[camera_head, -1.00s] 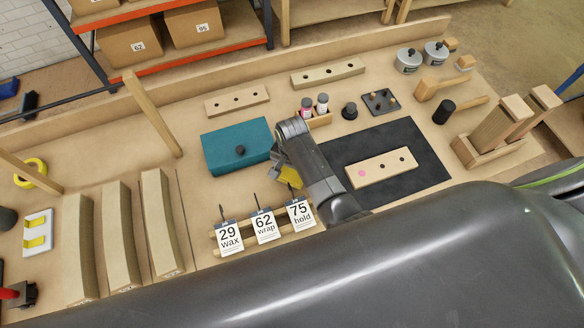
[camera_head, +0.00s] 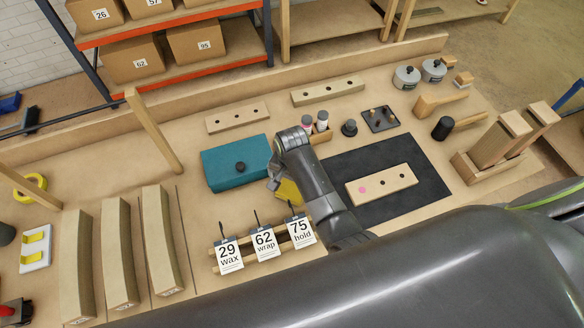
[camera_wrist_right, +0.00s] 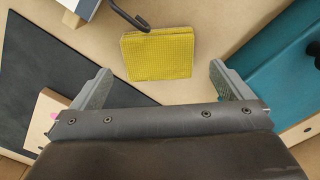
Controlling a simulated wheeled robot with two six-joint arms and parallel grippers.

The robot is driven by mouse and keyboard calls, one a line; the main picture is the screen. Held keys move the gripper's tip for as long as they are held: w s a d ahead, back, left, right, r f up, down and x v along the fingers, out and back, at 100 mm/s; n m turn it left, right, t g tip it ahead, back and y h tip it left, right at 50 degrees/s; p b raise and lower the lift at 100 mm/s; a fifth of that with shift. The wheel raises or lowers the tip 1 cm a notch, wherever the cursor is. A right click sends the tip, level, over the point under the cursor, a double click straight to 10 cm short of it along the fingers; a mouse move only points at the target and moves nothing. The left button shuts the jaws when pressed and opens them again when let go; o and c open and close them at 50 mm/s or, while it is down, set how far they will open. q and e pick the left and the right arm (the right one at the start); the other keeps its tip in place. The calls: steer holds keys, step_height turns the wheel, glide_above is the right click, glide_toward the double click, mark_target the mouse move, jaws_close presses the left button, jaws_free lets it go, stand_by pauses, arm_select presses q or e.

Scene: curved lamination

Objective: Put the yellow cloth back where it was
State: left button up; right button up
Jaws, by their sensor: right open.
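The yellow cloth (camera_head: 289,192) lies as a folded square on the wooden bench, between the teal box and the dark mat, behind the hanging number cards. My right arm partly hides it in the head view. In the right wrist view the whole cloth (camera_wrist_right: 157,55) shows flat. My right gripper (camera_head: 275,182) is over the bench beside the cloth. In the wrist view its two fingers (camera_wrist_right: 160,75) are wide apart, one each side of the cloth's near edge, with nothing held. A dark hook end overlaps the cloth's far edge in that view. My left gripper is not in view.
The teal box (camera_head: 235,164) with a black knob is close left of my right gripper. The dark mat (camera_head: 418,202) holds a drilled wooden block (camera_head: 381,185). Number cards (camera_head: 264,243) hang on a rack in front. Two small bottles (camera_head: 321,121) stand behind my arm.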

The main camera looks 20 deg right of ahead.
mark_target(292, 188)
step_height(292, 188, up, 9)
steer(key=shift+r+b, duration=0.15)
steer(key=shift+b, duration=0.2)
stand_by(0.5)
